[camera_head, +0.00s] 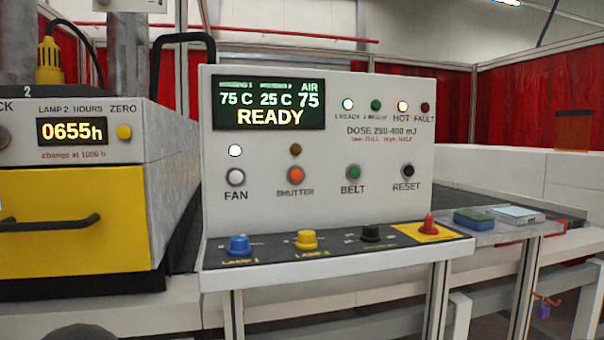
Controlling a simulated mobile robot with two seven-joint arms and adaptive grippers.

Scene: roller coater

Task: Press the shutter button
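The shutter button (296,175) is a round orange button on the upright face of the white control panel (330,215), above the label "SHUTTER". A dark amber, unlit lamp (295,150) sits just above it. The white FAN button (236,177) is to its left, with a lit white lamp (235,151) above. The green BELT button (353,172) and black RESET button (408,170) are to its right. The display (269,104) reads 75 C, 25 C, AIR 75 and READY. Neither of my grippers is in view.
The sloped ledge holds blue (239,245), yellow (307,239) and black (371,232) knobs and a red emergency button (429,225). A yellow drawer (75,222) with a black handle stands left. A green-blue block (473,219) lies right. Space before the panel face looks clear.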

